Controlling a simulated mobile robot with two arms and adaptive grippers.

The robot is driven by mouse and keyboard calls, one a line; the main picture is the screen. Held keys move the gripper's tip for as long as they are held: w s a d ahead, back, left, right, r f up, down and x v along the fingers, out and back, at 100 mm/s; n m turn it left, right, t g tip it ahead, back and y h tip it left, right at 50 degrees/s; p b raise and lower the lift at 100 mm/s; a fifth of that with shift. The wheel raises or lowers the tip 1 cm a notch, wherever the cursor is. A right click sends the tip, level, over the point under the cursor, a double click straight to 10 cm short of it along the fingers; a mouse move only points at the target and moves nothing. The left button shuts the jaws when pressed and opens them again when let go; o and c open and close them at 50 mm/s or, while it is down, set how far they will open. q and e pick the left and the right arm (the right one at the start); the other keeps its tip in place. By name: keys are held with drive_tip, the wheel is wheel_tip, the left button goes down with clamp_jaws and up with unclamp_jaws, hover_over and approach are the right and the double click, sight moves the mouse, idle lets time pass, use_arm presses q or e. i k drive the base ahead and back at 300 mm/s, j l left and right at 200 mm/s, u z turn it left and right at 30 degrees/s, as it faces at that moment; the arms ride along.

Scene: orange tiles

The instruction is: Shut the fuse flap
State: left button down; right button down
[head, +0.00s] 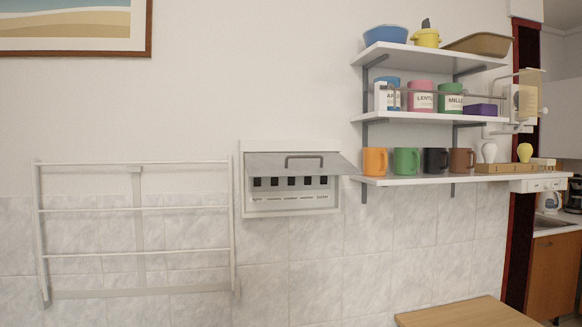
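The fuse box (290,203) is set in the wall in the middle of the head view. Its grey flap (265,165) is hinged along the top and stands open, tilted up and outward. A dark grey bar handle (304,158) sits on the flap. Below the flap a row of several black fuse switches (291,182) shows, with small labels under them. The flap hides the upper inside of the box. Neither of my grippers shows in the head view.
A white wall rack (137,208) hangs left of the box. Right of it, shelves (430,115) hold mugs, jars and bowls; the lowest shelf's left end is close to the flap's right edge. A wooden tabletop (465,315) is at the bottom right. The wall below the box is clear.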

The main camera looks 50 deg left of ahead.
sight(259, 165)
drive_tip(key=u, duration=1.4)
